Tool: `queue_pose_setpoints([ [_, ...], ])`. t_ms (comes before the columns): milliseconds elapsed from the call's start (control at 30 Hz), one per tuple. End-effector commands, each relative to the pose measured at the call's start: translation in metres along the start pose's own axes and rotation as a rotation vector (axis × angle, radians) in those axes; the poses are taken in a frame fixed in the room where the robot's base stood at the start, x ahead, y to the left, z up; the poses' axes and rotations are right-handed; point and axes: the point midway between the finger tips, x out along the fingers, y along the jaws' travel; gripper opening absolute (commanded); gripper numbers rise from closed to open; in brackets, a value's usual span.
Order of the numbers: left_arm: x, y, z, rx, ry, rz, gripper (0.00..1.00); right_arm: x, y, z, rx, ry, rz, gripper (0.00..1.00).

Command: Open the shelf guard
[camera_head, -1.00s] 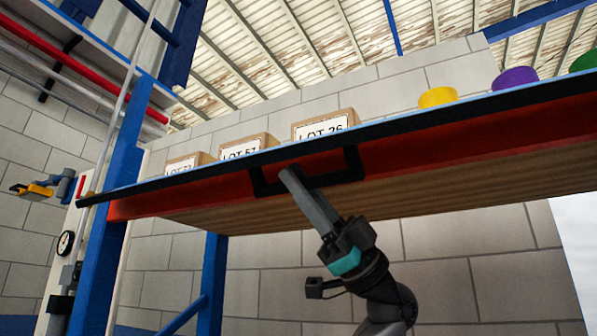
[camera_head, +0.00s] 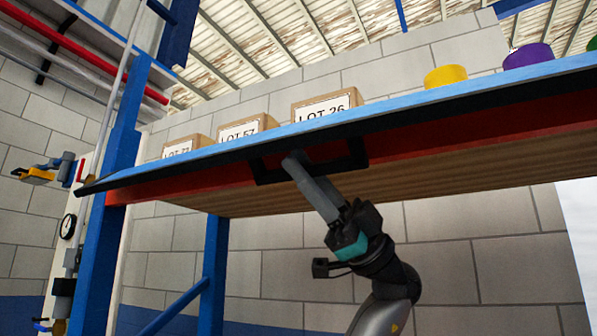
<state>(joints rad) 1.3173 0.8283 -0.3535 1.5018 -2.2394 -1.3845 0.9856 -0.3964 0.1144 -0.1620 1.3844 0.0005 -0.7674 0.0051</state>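The shelf guard (camera_head: 205,160) is a long black and blue panel along the front of the shelf, tilted outward at its lower edge. A black U-shaped handle (camera_head: 357,155) is on its front. The red shelf beam (camera_head: 440,149) shows below and behind the guard. My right gripper is not in view.
Boxes marked LOT 26 (camera_head: 327,105), LOT 57 (camera_head: 243,128) and LOT 73 (camera_head: 184,147) stand on the shelf, with yellow (camera_head: 445,76) and purple (camera_head: 528,55) round items to the right. A blue post (camera_head: 117,170) stands at the left. Below the shelf is open room.

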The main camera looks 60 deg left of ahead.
Motion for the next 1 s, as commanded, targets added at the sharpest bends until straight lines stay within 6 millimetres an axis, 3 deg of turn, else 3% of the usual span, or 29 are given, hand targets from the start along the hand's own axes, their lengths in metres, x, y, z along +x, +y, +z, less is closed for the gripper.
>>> queue_pose_setpoints([
  [33,-0.003,0.000,-0.003,-0.005,0.006,0.006,0.27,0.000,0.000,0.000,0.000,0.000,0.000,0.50],
  [233,-0.001,0.000,-0.001,-0.004,0.000,0.002,0.49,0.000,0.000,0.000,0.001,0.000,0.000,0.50],
  [567,-0.004,0.000,0.000,-0.002,-0.002,0.001,0.50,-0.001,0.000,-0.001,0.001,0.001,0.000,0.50],
  [767,-0.035,0.002,-0.001,-0.001,-0.002,0.006,0.50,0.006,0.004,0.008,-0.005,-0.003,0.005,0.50],
  [1000,-0.092,0.002,-0.001,-0.001,-0.003,0.006,0.50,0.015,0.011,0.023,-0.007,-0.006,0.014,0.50],
])
